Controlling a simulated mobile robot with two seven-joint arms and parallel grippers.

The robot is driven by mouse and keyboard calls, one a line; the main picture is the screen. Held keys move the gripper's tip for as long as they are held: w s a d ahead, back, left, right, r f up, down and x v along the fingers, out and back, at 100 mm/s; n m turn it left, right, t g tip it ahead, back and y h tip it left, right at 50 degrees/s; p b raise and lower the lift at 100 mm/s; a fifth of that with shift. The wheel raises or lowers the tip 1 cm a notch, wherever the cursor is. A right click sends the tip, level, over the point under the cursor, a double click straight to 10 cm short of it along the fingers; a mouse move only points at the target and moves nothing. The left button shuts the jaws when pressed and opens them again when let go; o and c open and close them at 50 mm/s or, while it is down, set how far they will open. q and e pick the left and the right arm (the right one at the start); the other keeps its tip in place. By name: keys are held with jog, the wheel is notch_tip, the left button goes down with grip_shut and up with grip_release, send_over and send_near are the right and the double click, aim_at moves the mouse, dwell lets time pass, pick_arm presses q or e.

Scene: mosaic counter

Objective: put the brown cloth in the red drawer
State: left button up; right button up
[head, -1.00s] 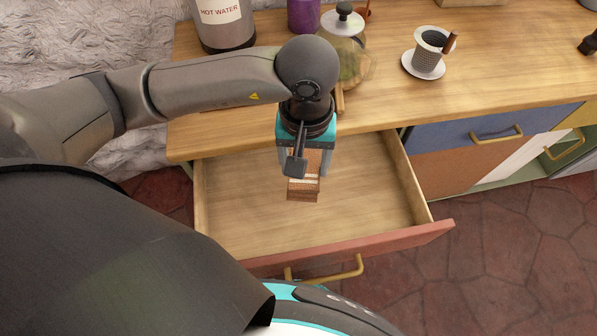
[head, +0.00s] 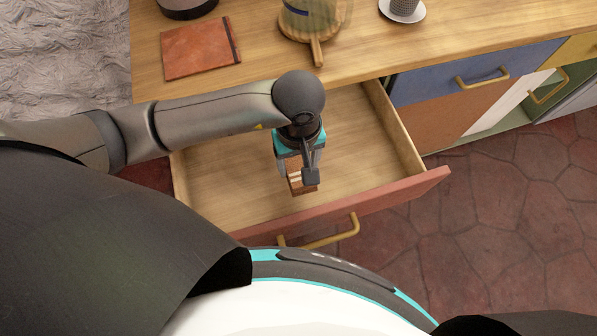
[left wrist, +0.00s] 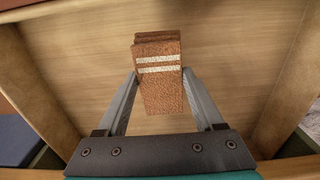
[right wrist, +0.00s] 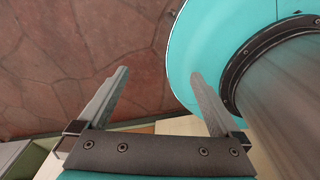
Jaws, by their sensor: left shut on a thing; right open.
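The brown cloth (left wrist: 160,82), folded and with two white stripes, is held between the two fingers of my left gripper (left wrist: 160,98). In the head view the cloth (head: 304,186) hangs below my left gripper (head: 303,172), over the inside of the open red drawer (head: 345,205). The left wrist view shows the bare wooden drawer floor (left wrist: 80,60) under the cloth; I cannot tell whether the cloth touches it. My right gripper (right wrist: 158,95) is open and empty above the tiled floor, beside my own base. It is not visible in the head view.
The wooden counter (head: 400,48) above the drawer holds a brown notebook (head: 200,48), a round wooden board (head: 312,30) and a cup on a saucer (head: 402,12). A blue drawer (head: 440,80) is shut at the right. The rest of the drawer looks empty.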

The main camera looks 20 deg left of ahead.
aim_at(299, 174)
pick_arm(q)
jog(key=shift+f, duration=0.7)
notch_tip(299, 174, down, 4)
jog(key=shift+f+b, duration=0.1)
jog(key=shift+b, duration=0.55)
pick_arm(e)
jog(key=shift+w+d+f+t, duration=0.15)
jog(key=shift+w+d+f, duration=0.25)
jog(key=shift+w, duration=0.25)
jog(key=shift+w+d+f+t, duration=0.15)
jog(key=shift+w+d+f, duration=0.2)
jog(key=shift+w, duration=0.25)
pick_arm(q)
jog(key=shift+f, duration=0.1)
pick_arm(e)
jog(key=shift+f, duration=0.1)
pick_arm(q)
jog(key=o, duration=1.2)
pick_arm(e)
jog(key=shift+s+a, duration=0.1)
jog(key=shift+s, duration=0.15)
